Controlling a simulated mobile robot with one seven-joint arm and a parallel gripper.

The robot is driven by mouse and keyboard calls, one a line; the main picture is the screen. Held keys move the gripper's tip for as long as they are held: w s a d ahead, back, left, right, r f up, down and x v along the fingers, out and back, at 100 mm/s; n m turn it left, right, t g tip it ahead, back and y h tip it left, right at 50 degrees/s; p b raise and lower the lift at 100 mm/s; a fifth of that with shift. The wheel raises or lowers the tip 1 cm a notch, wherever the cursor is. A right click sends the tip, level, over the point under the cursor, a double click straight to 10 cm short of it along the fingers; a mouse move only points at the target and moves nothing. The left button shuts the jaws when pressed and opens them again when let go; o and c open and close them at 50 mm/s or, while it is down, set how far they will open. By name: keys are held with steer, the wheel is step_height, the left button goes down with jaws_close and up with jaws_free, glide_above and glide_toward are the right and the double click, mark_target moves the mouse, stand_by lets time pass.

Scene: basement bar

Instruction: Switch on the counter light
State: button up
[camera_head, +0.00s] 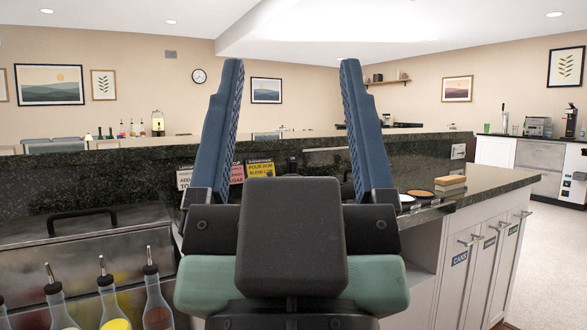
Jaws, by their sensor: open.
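My gripper (291,64) is open and empty in the head view. Its two blue fingers point up and away, and its dark body covers the lower middle of the picture. A small lantern-like lamp (157,124) with a dark handle and a pale yellowish body stands far back at the left, behind the dark raised counter (110,160). It is well to the left of my fingers and beyond them. I cannot tell whether it is lit. No switch can be made out on it. My gripper hides part of the counter's middle.
Bottles with dark spouts (103,290) stand close at the lower left, below a metal lid with a black handle (82,215). Sponges (450,184) lie on the right worktop above white cabinets (478,255). Label signs (260,170) stand behind my fingers. Open floor (550,265) shows at right.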

step_height(320, 180, up, 10)
steer(key=p, duration=0.9)
steer(key=shift+p, duration=0.4)
jaws_close()
step_height(320, 180, up, 26)
steer(key=p, duration=2.6)
steer(key=shift+r, duration=0.15)
steer(key=shift+w, duration=0.1)
